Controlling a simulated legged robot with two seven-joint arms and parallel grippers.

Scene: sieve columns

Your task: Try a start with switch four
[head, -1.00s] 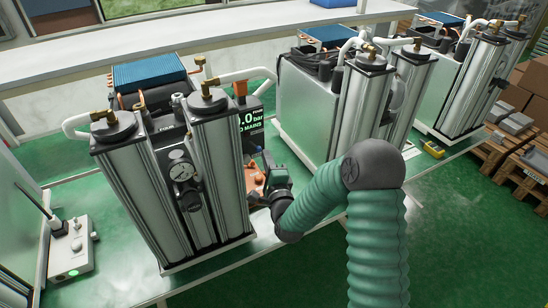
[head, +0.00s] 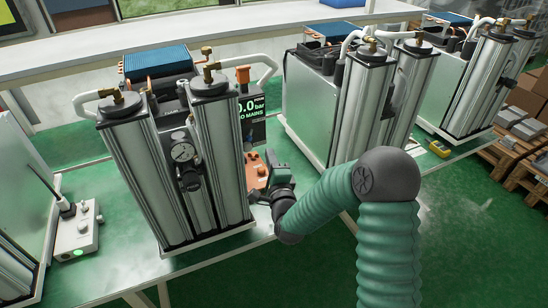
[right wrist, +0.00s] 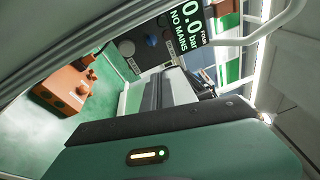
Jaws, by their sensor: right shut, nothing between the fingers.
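The unit marked FOUR stands on the green bench, with two silver columns (head: 165,190) and a round gauge (head: 183,152). Its display (head: 250,108) reads 0.0 bar and NO MAINS; the right wrist view shows this display (right wrist: 188,28) with FOUR on it. A dark panel with blue and dark knobs (right wrist: 150,42) sits beside the display there. An orange box with knobs (head: 254,172) is behind the right column; it shows whole in the right wrist view (right wrist: 65,92). My right gripper (head: 258,196) is shut and empty beside the right column, near the orange box. My left gripper is out of view.
A grey box with a green light (head: 75,240) stands at the left. More column units (head: 355,110) stand along the bench to the right. A yellow device (head: 440,149) lies near the bench edge. Pallets with cartons (head: 525,140) are at far right.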

